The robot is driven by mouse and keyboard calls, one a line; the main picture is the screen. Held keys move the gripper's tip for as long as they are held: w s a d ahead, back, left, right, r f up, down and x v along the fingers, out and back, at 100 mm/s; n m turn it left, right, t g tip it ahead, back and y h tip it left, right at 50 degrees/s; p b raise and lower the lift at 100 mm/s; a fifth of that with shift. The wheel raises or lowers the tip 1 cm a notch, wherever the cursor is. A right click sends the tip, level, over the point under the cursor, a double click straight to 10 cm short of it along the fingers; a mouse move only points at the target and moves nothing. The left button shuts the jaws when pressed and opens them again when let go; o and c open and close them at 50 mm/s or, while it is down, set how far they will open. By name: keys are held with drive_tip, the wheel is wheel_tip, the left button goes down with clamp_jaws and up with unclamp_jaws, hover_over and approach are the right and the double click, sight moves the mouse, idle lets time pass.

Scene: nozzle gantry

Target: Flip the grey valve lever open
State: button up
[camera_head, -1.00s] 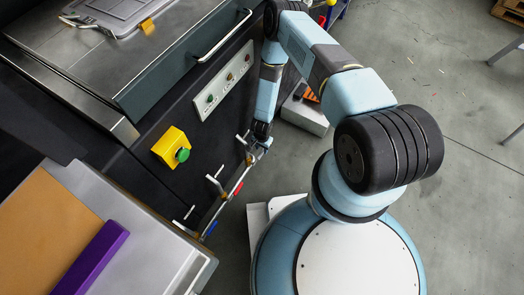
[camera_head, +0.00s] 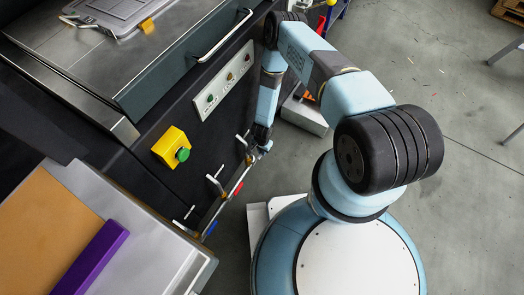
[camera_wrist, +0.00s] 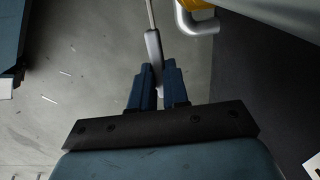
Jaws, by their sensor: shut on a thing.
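My gripper (camera_wrist: 155,92) is shut on the grey valve lever (camera_wrist: 153,47) in the wrist view. Its two blue fingers stand on either side of the lever's lower end, and the lever's thin stem runs up out of the picture. In the head view my gripper (camera_head: 262,147) is at the far end of the row of valves on the dark machine front. The grey lever is mostly hidden there by the gripper. A red lever (camera_head: 238,188) and a blue lever (camera_head: 210,229) are on the same row, nearer the bottom of the picture.
A yellow box with a green button (camera_head: 171,147) and a light panel with several buttons (camera_head: 222,79) are on the machine front. A bench with a purple bar (camera_head: 92,258) stands at lower left. A grey box (camera_head: 304,114) is on the floor beyond my gripper.

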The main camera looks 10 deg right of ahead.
clamp_jaws()
drive_tip(key=shift+s+a+r+t+h, duration=0.15)
drive_tip(key=shift+a+r+t+h, duration=0.05)
drive_tip(key=shift+r+t+h, duration=0.35)
drive_tip(key=o, duration=0.6)
unclamp_jaws()
